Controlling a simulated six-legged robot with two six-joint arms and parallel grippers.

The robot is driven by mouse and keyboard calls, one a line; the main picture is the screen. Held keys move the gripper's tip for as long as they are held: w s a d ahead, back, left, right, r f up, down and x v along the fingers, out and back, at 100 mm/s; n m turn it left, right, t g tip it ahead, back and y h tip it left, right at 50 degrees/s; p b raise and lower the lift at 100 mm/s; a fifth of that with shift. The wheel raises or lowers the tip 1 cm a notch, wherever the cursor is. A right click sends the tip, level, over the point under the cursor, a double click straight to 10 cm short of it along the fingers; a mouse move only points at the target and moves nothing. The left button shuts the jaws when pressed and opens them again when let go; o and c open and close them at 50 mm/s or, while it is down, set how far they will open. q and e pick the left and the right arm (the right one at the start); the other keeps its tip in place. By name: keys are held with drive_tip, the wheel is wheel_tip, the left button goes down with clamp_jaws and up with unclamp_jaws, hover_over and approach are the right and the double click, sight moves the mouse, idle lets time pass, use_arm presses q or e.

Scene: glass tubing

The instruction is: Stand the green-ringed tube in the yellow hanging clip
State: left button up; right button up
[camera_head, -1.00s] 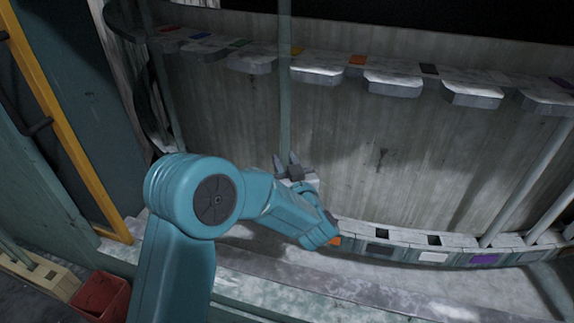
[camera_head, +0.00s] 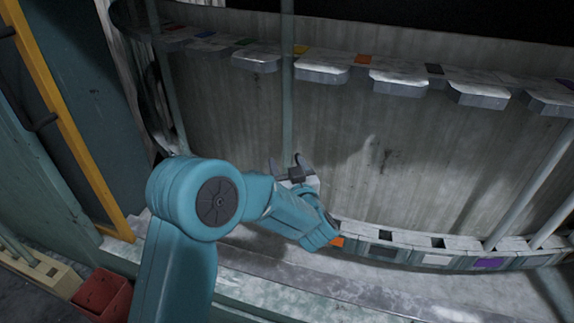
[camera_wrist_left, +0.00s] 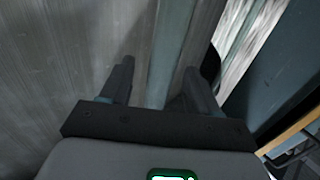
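A long clear tube (camera_head: 287,110) runs upright from the top edge of the head view down to my left gripper (camera_head: 290,160). No green ring shows on its visible part, and its lower end is hidden behind my gripper. My left gripper's fingers are spread. In the left wrist view the tube (camera_wrist_left: 168,50) stands between the open fingers (camera_wrist_left: 158,75), with gaps. The yellow-marked hanging clip (camera_head: 322,70) is on the upper row; the tube passes at its left end. I cannot tell whether it sits in the clip. My right gripper is out of view.
Other clips with coloured marks line the upper row, such as the orange-marked one (camera_head: 400,84). Below is a curved row of sockets (camera_head: 405,240). Other tubes (camera_head: 530,185) stand at the right. A red bin (camera_head: 102,297) and a yellow frame (camera_head: 70,130) are at the left.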

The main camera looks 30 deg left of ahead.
use_arm(q)
drive_tip(key=shift+d, duration=0.15)
drive_tip(key=b+v, duration=0.1)
drive_tip(key=v, duration=1.5)
drive_tip(key=shift+s+b, duration=0.15)
drive_tip(key=shift+b, duration=0.2)
